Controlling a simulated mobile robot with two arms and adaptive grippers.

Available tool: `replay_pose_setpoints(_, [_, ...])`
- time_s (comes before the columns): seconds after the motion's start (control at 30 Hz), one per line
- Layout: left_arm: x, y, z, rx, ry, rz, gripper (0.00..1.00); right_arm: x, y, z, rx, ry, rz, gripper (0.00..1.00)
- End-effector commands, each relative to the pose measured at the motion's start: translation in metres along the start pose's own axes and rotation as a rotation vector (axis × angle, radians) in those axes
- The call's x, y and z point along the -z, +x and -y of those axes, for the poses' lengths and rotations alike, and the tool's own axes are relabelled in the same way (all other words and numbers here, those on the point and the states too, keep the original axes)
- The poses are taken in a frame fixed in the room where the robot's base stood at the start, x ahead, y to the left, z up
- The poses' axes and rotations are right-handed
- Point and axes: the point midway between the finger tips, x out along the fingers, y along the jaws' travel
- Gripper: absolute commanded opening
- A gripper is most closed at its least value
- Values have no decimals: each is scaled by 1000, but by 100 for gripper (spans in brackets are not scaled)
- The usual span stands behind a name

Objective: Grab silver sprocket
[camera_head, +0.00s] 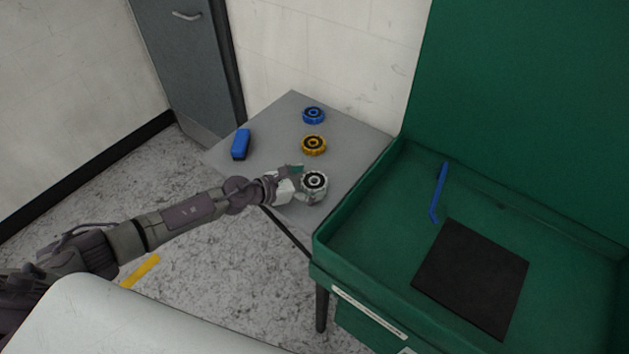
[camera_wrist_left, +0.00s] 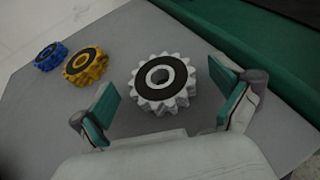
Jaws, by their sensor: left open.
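The silver sprocket (camera_head: 315,181) lies flat on the grey table near its front corner. It has a black ring and a centre hole, and shows in the left wrist view (camera_wrist_left: 180,92). My left gripper (camera_head: 298,184) is at the sprocket in the head view. In the left wrist view my left gripper (camera_wrist_left: 166,103) is open, with one green-padded finger on each side of the sprocket. Gaps show between the fingers and the sprocket, and the sprocket lies a little ahead of the palm. My right gripper is not in view.
A yellow sprocket (camera_head: 314,145) and a blue sprocket (camera_head: 313,115) lie behind on the grey table (camera_head: 277,121). A blue box-like object (camera_head: 241,144) is at the table's left. A green cargo box (camera_head: 385,220) beside the table holds a black mat (camera_head: 470,277) and a blue bent tool (camera_head: 439,190).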

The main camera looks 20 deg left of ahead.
Motion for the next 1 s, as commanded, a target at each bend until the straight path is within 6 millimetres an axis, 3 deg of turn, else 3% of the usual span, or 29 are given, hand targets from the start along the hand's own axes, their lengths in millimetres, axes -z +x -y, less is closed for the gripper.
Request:
replay_pose_setpoints(0.27, [1, 4, 0, 0, 0, -1, 100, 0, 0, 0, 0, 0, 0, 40])
replay_pose_setpoints(0.73, [0, 3, 0, 0, -1, -1, 22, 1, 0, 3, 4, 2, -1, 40])
replay_pose_setpoints(1.0, [-2, 3, -1, -1, 0, 2, 20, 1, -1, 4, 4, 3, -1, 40])
